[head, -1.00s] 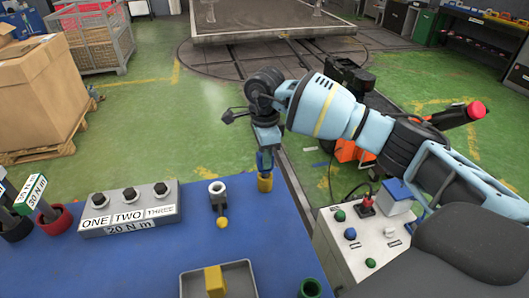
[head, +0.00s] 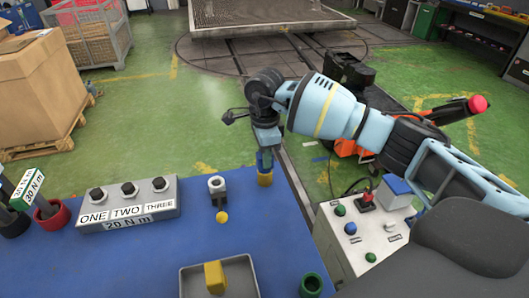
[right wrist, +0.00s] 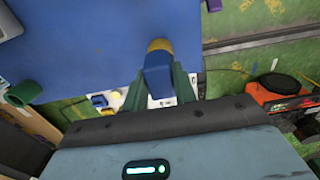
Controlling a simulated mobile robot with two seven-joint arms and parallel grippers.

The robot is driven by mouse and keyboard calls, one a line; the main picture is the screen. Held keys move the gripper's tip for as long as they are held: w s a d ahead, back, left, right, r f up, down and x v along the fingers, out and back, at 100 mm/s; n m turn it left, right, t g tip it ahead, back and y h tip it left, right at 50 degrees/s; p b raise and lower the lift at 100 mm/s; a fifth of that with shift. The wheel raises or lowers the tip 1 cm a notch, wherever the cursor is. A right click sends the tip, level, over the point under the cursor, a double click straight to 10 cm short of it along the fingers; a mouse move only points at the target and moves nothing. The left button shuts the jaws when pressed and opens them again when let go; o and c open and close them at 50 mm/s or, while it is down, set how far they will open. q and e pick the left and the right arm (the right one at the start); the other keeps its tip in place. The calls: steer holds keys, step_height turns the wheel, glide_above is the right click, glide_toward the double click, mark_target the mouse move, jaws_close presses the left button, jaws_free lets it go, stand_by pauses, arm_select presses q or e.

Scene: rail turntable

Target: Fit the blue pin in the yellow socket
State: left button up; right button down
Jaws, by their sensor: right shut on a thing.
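The blue pin (head: 264,160) is upright at the far right edge of the blue table, held from above by my right gripper (head: 266,148). Its lower end meets the yellow socket (head: 265,179); I cannot tell how deep it sits. In the right wrist view the blue pin (right wrist: 158,78) is between the two green fingers, which are shut on it. The yellow socket (right wrist: 160,45) shows as a rim just beyond the pin's end, mostly hidden by it. My left gripper is in neither view.
A grey box with black knobs (head: 128,205) and a small fitting with a yellow ball (head: 221,217) stand left of the socket. A grey tray (head: 250,282) holds a yellow block (head: 214,277). A green cup (head: 311,285) and a control box (head: 350,238) are to the right.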

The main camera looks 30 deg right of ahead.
steer(key=shift+f, duration=0.2)
steer(key=c, duration=1)
jaws_free()
steer(key=shift+c, duration=0.2)
steer(key=shift+r, duration=3.95)
